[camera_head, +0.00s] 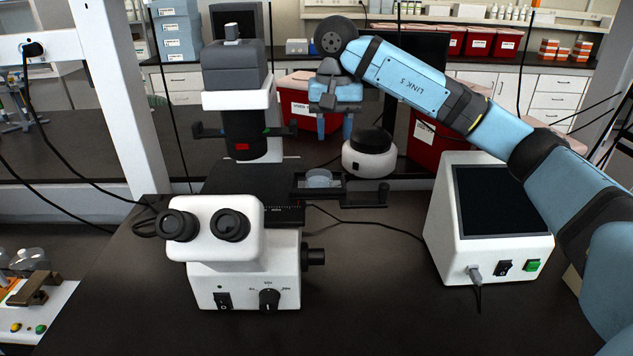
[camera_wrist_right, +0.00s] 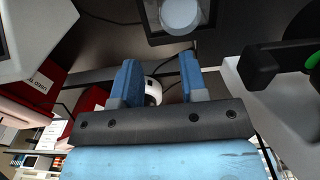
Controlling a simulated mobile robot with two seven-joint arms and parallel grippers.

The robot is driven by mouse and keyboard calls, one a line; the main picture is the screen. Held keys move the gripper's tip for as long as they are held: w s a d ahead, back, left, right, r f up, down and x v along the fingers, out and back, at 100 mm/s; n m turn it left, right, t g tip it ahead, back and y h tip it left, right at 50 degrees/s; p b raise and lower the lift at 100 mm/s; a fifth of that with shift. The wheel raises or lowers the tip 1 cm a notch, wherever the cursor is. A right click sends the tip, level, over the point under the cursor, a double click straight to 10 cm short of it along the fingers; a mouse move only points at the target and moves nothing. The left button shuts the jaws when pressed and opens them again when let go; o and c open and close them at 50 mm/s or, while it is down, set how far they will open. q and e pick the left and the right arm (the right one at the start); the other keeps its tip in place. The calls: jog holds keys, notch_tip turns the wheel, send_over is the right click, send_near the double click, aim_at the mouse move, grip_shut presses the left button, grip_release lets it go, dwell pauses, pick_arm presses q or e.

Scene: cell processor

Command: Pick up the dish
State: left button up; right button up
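The dish (camera_head: 319,178) is a small, round, clear-to-pale-blue dish. It sits in the dark holder (camera_head: 362,198) that sticks out to the right of the microscope (camera_head: 225,240). The wrist view shows the dish (camera_wrist_right: 180,16) at the top, in its square dark holder (camera_wrist_right: 153,37), beyond the fingertips. My right gripper (camera_head: 334,128) points down behind and above the dish, apart from it. Its blue fingers (camera_wrist_right: 160,72) are spread with nothing held between them. My left gripper is not in view.
The microscope head (camera_head: 235,95) stands left of my right gripper. A white device with a black round top (camera_head: 370,155) is close behind the holder. A white box with a dark screen (camera_head: 485,215) stands at right. Red bins (camera_head: 425,140) are behind.

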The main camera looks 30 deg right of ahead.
send_over(330, 172)
jog(key=f, duration=0.4)
jog(key=shift+s+f, duration=0.25)
jog(key=shift+s, duration=0.15)
jog(key=shift+s+a+f, duration=0.1)
jog(key=shift+a+f, duration=0.1)
jog(key=shift+f, duration=0.35)
jog(key=f, duration=0.4)
jog(key=shift+a+p, duration=0.2)
jog(key=shift+p, duration=0.15)
grip_shut()
